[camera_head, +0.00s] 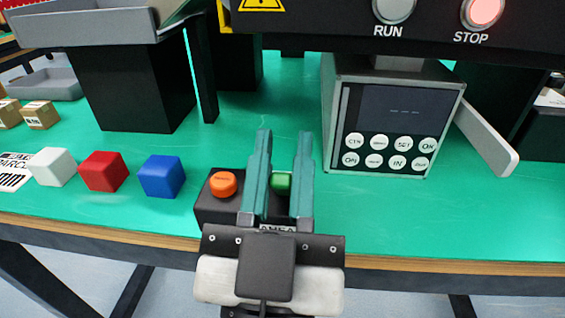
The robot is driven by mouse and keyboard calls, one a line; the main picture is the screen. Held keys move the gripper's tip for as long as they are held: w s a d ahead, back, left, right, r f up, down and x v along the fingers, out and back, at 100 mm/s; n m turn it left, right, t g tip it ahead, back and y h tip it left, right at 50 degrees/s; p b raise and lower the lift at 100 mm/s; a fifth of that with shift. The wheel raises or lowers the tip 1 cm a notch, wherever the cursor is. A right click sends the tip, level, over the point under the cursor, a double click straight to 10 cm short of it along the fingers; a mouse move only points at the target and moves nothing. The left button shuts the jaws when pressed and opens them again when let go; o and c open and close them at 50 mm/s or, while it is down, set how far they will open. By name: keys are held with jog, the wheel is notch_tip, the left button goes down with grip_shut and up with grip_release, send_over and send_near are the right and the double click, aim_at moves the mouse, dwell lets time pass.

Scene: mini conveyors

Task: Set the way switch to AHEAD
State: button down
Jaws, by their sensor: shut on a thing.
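A low black control box (215,208) sits at the front edge of the green table, with an orange knob (223,184) on its left part. My gripper (284,134) reaches over the right part of the box, its two teal fingers either side of a small green piece (281,181). The gripper is shut on this green piece, which seems to be the way switch's handle. A pale label with part of a word shows at the gripper's base. The fingers and gripper body hide much of the switch, so its setting cannot be read.
White (52,167), red (102,171) and blue (161,176) cubes stand left of the box. A grey keypad unit (390,120) stands behind on the right. A panel with RUN (394,8) and STOP (482,10) buttons hangs above. The table's front right is clear.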

jog(key=c, duration=1)
grip_release()
jog(key=shift+c, duration=0.2)
jog(key=b+v, duration=0.1)
jog(key=v, duration=1)
jog(key=shift+b, duration=0.4)
